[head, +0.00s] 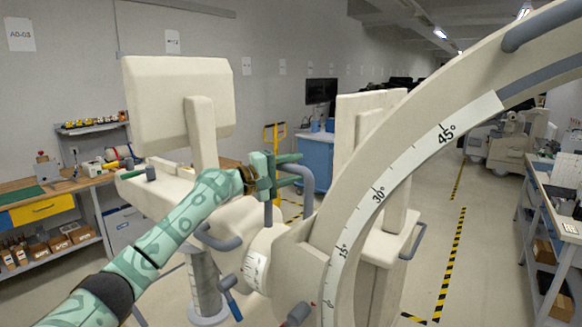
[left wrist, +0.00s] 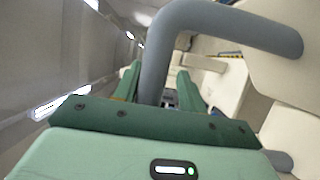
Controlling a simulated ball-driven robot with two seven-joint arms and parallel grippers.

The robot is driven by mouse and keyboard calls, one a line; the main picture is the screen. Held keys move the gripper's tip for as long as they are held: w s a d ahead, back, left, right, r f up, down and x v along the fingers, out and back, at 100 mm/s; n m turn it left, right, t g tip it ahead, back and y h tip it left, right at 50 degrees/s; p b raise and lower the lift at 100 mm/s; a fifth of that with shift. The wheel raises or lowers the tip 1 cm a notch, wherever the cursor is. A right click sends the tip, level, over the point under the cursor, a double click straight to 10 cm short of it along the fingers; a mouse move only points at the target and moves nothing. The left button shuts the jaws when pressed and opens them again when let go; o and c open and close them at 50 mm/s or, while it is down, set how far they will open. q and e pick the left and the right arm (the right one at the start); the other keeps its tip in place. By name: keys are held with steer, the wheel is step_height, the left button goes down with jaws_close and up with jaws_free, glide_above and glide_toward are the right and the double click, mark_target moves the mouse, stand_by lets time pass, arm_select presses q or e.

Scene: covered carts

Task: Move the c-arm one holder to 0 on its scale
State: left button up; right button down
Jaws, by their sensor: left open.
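The c-arm is a large cream arc with a white scale (head: 378,196) marked 15°, 30° and 45°; a 0 shows low, near the bottom edge. The cream holder (head: 296,257) sits beside the arc's lower end, joined to a round hub with a small printed scale (head: 256,268). A grey bent handle (head: 308,188) rises at the holder. My left gripper (head: 288,170) is open at the handle's upper end. In the left wrist view, the handle (left wrist: 155,65) runs between the open fingers (left wrist: 160,88); I cannot tell whether they touch it. My right gripper is out of view.
A cream panel (head: 178,100) stands behind my left arm. Grey and blue levers (head: 229,292) stick out below the hub. A workbench (head: 60,195) is at the left, a shelf cart (head: 550,235) at the right. The floor between the arc and that cart is free.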

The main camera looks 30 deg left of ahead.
arm_select(q)
steer(key=shift+s+a+r, duration=0.1)
steer(key=shift+s+r, duration=0.25)
steer(key=shift+s, duration=0.55)
steer(key=shift+a+f, duration=0.15)
steer(key=shift+f, duration=0.05)
steer(key=b+v, duration=0.8)
steer(key=v, duration=0.8)
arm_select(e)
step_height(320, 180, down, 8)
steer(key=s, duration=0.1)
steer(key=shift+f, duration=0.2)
arm_select(q)
steer(key=shift+s+r, duration=0.15)
